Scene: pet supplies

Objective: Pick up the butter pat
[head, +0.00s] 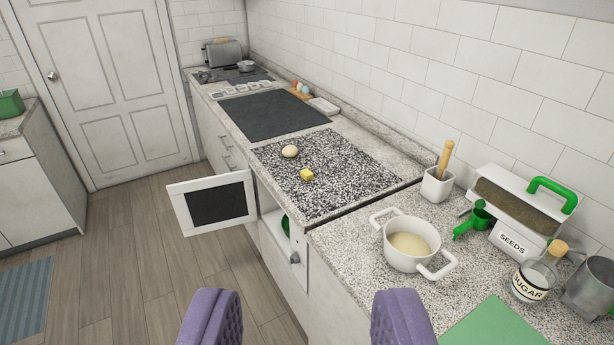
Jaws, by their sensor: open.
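The butter pat (307,175) is a small yellow block on the speckled black-and-white board (335,195) on the counter. It lies just in front of a pale round ball (290,151), apart from it. My gripper (306,325) shows at the bottom of the view as two purple padded fingers, wide apart with nothing between them. It is well short of the butter pat, on the near side.
An open cabinet door (212,201) juts out below the board. A white pot (409,246) with pale contents, a seeds box (513,215), a sugar jar (534,279) and a green mat (497,325) occupy the right counter. The board around the butter is mostly clear.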

